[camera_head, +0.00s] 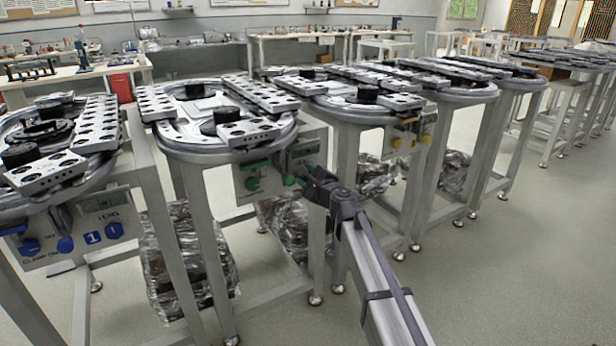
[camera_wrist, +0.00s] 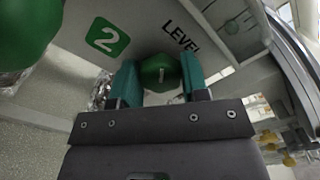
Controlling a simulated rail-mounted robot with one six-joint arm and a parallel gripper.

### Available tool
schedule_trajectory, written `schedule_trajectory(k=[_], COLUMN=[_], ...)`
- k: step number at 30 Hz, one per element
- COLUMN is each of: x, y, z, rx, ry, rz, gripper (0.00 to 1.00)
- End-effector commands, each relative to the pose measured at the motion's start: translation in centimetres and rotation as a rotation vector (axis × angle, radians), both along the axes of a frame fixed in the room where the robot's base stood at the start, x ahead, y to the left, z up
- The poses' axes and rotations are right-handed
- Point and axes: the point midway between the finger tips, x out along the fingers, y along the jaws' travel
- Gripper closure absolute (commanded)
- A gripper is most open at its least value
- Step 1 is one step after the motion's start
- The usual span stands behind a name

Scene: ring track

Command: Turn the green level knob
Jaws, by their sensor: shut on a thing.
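The green level knob (camera_wrist: 160,73) sits on a grey panel under the second ring track station, beside the printed word LEVEL. In the wrist view my gripper (camera_wrist: 160,85) has its two teal fingers on either side of the knob, shut on it. A short pale mark shows on the knob's face. In the head view my gripper (camera_head: 303,181) reaches the panel from the right and partly covers the knob (camera_head: 289,180).
Another green knob (camera_head: 252,183) is left of the gripper, by a green label 2 (camera_wrist: 107,37). A station with blue knobs (camera_head: 65,244) stands left; one with yellow knobs (camera_head: 397,143) stands right. Station legs (camera_head: 340,160) are close to my arm. The floor at right is open.

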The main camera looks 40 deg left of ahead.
Motion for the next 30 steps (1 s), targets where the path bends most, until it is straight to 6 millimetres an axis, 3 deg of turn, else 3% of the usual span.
schedule_trajectory(k=[30], x=[-0.11], y=[-0.06], z=[-0.38], rx=[-0.315], ry=[-0.909], rz=[0.000], gripper=[0.82])
